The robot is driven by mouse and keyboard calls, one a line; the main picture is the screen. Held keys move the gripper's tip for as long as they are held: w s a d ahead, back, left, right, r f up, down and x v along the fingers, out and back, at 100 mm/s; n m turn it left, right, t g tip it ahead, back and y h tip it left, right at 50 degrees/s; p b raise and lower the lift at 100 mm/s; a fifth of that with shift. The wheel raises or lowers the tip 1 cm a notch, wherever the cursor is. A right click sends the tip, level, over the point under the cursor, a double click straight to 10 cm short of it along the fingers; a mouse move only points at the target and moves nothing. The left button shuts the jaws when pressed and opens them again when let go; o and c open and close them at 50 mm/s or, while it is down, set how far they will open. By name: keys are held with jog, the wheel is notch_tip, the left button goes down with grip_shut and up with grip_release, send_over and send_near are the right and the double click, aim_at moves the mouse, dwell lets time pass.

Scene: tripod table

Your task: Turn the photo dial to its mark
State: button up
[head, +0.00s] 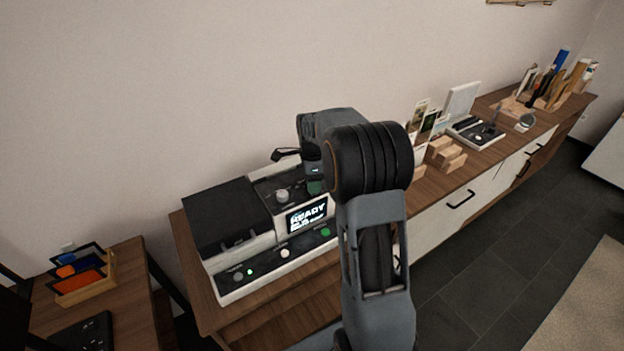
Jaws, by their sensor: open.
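A photo machine (226,291) with a black lid and a pale body stands on the wooden sideboard. Its small screen (306,217) reads "READY". A pale round knob (282,196) sits on the dark upper panel, left of and above the screen. The front strip carries another pale knob (285,253), a small lit green light and a green button (325,232). I cannot tell which knob is the photo dial, and no mark is readable. My gripper (314,183) is open above the right part of the upper panel, mostly hidden by my arm; contact cannot be told.
Card holders and wooden blocks (446,154) stand further right on the sideboard (424,187), with a dark tray (476,132) beyond. A lower table (136,302) at left holds a wooden rack (87,287). Dark floor lies open at right.

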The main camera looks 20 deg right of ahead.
notch_tip(320, 180, up, 14)
dwell(0.6)
jog(key=shift+f, duration=0.15)
dwell(0.4)
